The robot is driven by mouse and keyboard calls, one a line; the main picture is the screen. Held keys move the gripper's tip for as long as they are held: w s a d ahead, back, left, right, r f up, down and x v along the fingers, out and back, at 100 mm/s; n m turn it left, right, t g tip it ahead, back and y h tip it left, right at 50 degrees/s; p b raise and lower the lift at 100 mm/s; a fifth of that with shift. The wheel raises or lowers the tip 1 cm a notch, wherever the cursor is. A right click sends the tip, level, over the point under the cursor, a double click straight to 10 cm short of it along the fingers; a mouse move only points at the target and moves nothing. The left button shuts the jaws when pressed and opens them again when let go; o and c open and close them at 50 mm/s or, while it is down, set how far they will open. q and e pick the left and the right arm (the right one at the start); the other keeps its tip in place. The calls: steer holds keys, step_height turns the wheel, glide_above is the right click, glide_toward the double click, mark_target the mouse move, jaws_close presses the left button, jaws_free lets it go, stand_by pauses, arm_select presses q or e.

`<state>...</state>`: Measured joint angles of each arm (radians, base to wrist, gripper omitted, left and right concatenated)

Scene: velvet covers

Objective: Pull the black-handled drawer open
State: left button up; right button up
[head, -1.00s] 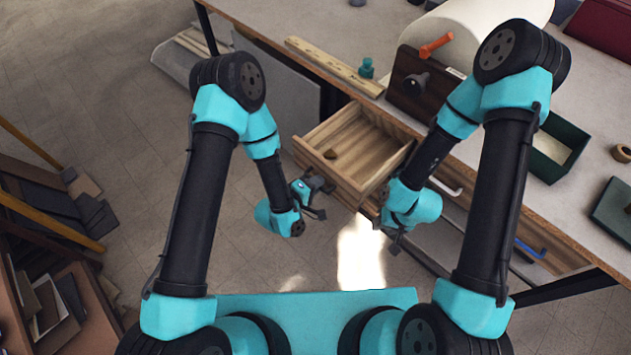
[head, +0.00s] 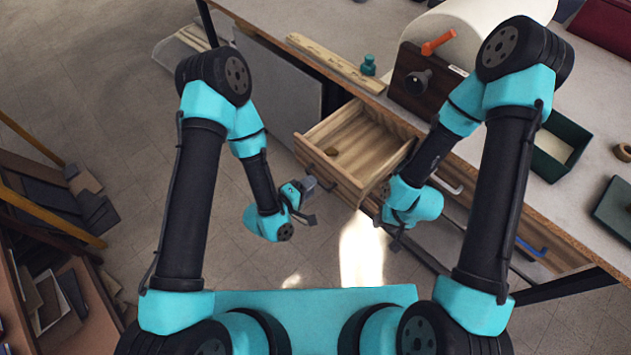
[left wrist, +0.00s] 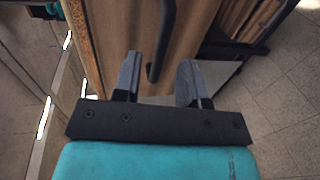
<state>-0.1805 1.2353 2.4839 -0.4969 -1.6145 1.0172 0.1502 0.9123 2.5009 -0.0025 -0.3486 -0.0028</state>
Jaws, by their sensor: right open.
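My left gripper (head: 311,203) is just left of the drawer front in the head view. In the left wrist view its two fingers (left wrist: 160,80) are spread, with the handle beyond and between them, seemingly untouched. My right gripper (head: 397,240) is open below the drawer's right side, partly hidden by its own wrist.
The bench top holds a wooden strip (head: 330,62), a teal bottle (head: 368,66) and a green box (head: 561,146). Open floor lies left of the drawer.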

arm_select(q)
steer(key=shift+v, duration=1.65)
steer(key=shift+f, duration=0.1)
steer(key=s+a+f+m+g+y, duration=0.1)
steer(key=a+f+m+g+y, duration=0.4)
steer(key=a, duration=0.6)
steer(key=s+a+m+g+y, duration=0.1)
steer(key=s+a+g+y, duration=0.1)
steer(key=s+a+g, duration=0.2)
steer(key=s+a+f, duration=0.1)
steer(key=s+a, duration=0.2)
steer(key=a, duration=0.1)
steer(key=shift+s+a+m+g+y, duration=0.15)
steer(key=shift+a+m+g+y, duration=0.15)
steer(key=shift+m+g, duration=0.1)
